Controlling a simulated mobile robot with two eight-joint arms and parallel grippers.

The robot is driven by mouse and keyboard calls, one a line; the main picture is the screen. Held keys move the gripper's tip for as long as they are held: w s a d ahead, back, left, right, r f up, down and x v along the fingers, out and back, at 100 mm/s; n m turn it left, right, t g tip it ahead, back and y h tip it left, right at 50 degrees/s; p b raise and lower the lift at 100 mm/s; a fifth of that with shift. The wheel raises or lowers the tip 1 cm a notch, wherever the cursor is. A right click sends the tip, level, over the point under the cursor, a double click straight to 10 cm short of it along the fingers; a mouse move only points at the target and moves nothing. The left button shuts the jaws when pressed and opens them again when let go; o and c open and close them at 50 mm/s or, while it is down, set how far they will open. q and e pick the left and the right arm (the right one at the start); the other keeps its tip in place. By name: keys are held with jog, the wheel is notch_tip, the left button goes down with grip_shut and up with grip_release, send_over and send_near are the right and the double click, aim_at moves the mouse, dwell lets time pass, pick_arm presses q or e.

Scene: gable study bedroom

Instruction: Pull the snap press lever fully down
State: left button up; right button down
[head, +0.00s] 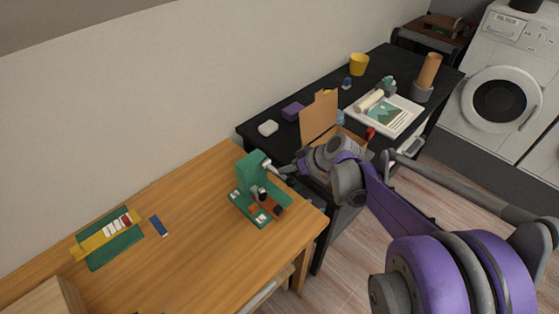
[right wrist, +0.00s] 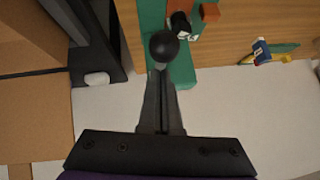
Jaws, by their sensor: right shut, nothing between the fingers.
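The green snap press (head: 252,173) stands upright on the wooden desk, with a green base, a dark plunger and an orange-brown part at its foot. Its lever ends in a black ball knob (right wrist: 164,46), seen clearly in the right wrist view. In the head view the lever is largely hidden by my right gripper (head: 279,169), which reaches in from the right near the top of the press. In the right wrist view the closed, empty fingers (right wrist: 160,75) point at the knob and end right at it; whether they touch it I cannot tell. My left gripper is not in view.
A yellow and green strip tool (head: 105,235) and a small blue item (head: 158,226) lie on the desk's left. A black table (head: 250,132) behind holds an open cardboard box (head: 319,119), papers and a yellow cup (head: 359,64). The desk's middle is clear.

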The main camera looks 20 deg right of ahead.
aim_at(289, 179)
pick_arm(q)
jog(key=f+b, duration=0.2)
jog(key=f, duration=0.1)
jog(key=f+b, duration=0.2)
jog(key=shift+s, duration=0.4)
pick_arm(e)
jog(key=f+t, duration=0.1)
jog(key=f, duration=0.1)
jog(key=s+f+t+y, duration=0.1)
jog(key=t, duration=0.1)
jog(key=shift+d+f+t, duration=0.15)
jog(key=shift+f+t, duration=0.15)
jog(key=shift+f, duration=0.1)
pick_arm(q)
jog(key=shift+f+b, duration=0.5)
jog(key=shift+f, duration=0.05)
pick_arm(e)
jog(key=shift+w+f, duration=0.15)
jog(key=shift+f, duration=0.7)
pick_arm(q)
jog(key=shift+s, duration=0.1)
pick_arm(e)
jog(key=shift+f, duration=0.15)
